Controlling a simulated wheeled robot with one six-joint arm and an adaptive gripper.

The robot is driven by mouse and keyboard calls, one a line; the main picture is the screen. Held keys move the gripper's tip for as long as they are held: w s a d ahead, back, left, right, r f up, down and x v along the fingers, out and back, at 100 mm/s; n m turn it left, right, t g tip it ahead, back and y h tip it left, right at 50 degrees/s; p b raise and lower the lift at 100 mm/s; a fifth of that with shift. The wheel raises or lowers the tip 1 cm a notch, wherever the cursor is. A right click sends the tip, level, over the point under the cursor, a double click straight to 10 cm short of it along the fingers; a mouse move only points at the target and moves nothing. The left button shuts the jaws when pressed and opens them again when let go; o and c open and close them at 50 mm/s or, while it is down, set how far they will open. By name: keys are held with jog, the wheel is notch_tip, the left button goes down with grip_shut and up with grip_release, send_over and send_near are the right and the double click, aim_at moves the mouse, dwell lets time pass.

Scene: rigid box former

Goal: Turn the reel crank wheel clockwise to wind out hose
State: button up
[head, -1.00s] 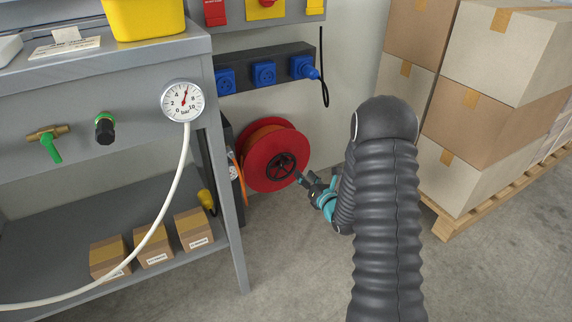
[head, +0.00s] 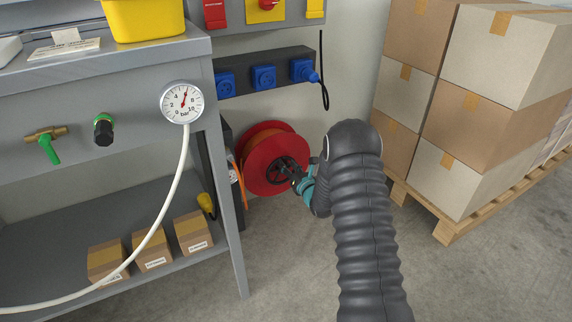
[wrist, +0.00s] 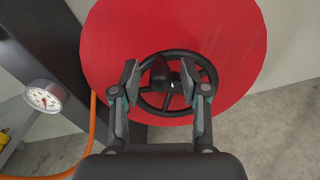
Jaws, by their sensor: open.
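The red hose reel (head: 262,150) is mounted low by the wall, to the right of the grey bench. Its black crank wheel (wrist: 151,102) with spokes sits on the red disc (wrist: 226,38); in the head view it is partly hidden behind my gripper (head: 292,177). In the wrist view my gripper (wrist: 165,80) is open, with its fingers on either side of a dark knob (wrist: 160,73) on the wheel's upper part. I cannot tell whether the fingers touch it. The orange hose (wrist: 93,120) runs down left of the reel.
The grey bench (head: 225,170) with a pressure gauge (head: 182,101) and white hose stands at the left. Stacked cartons (head: 475,110) on a wooden pallet (head: 447,229) stand at the right. Blue sockets (head: 264,76) are above the reel. The floor in front is clear.

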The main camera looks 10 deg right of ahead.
jog(key=shift+x, duration=0.95)
grip_shut()
jog(key=shift+d, duration=0.15)
